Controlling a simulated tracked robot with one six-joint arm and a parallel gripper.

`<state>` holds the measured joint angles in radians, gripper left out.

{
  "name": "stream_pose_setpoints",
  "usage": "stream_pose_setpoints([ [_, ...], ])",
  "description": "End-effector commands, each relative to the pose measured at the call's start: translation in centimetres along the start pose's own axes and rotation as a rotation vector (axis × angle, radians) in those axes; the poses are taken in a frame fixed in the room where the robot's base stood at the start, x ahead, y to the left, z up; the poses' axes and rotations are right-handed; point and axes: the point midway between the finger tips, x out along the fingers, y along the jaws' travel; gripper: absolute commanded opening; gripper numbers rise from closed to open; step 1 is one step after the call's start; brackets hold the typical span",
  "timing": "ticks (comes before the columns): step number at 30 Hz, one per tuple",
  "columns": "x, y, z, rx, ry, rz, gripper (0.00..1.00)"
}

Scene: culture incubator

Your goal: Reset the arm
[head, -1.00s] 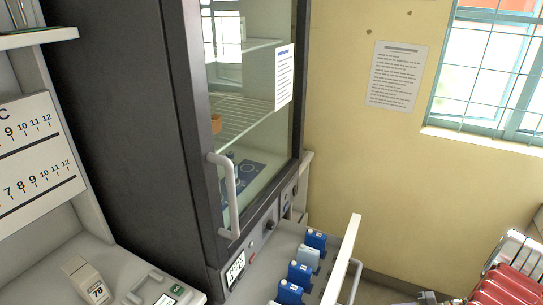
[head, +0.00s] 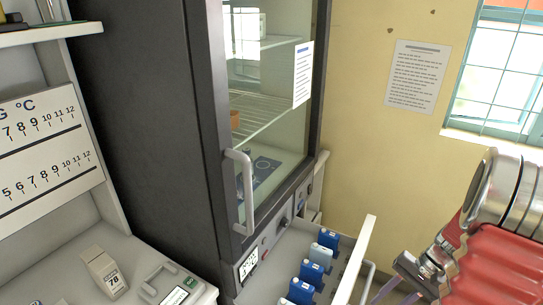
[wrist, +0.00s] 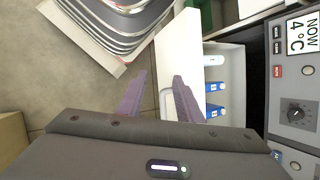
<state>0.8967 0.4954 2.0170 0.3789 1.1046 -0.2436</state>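My arm comes in at the right of the head view, with my gripper (head: 388,292) at its lower end, cut off by the bottom edge. In the wrist view my gripper (wrist: 160,76) has its two purple fingers spread apart, with nothing held between them. The white front panel (wrist: 180,55) of the open drawer and its handle lie behind and beyond the fingers. I cannot tell the exact distance to it.
The incubator (head: 150,110) has its glass door (head: 275,110) shut. The pulled-out drawer's front (head: 355,262) juts toward my arm, with several blue bottles (head: 311,272) inside.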

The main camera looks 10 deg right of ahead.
Motion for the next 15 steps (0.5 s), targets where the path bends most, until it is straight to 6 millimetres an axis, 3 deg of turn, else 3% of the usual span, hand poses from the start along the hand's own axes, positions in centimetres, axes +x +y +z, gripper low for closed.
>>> stream_pose_setpoints([
  [15,-3.5,-5.8,6.7,-0.174,0.180,0.221,0.33],
])
